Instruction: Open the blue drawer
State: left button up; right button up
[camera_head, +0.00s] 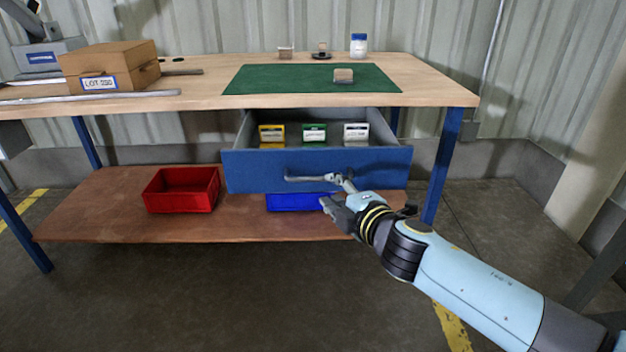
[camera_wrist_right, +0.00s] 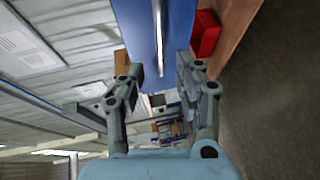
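The blue drawer (camera_head: 240,170) under the workbench is pulled out, and its inside shows from above. Its grey bar handle (camera_head: 303,180) runs across the front and also shows in the right wrist view (camera_wrist_right: 158,35). My right gripper (camera_head: 335,191) is in front of the drawer, at the handle's right part. Its fingers are apart. In the right wrist view the gripper (camera_wrist_right: 155,92) has nothing between its fingertips, and the handle lies ahead of the gap. I cannot tell whether a finger touches the handle. My left gripper is not in view.
Yellow (camera_head: 271,134), green (camera_head: 314,134) and white (camera_head: 355,133) labelled cartridges stand in the drawer. A red bin (camera_head: 182,190) and a blue bin (camera_head: 290,202) are on the lower shelf (camera_head: 100,215). A green mat (camera_head: 290,80) and cardboard box (camera_head: 108,62) are on the bench.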

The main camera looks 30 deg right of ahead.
aim_at(318, 180)
jog(key=x, duration=0.7)
jog(key=shift+w+f+b, duration=0.15)
jog(key=shift+w+b, duration=0.15)
jog(key=shift+b, duration=0.05)
grip_shut()
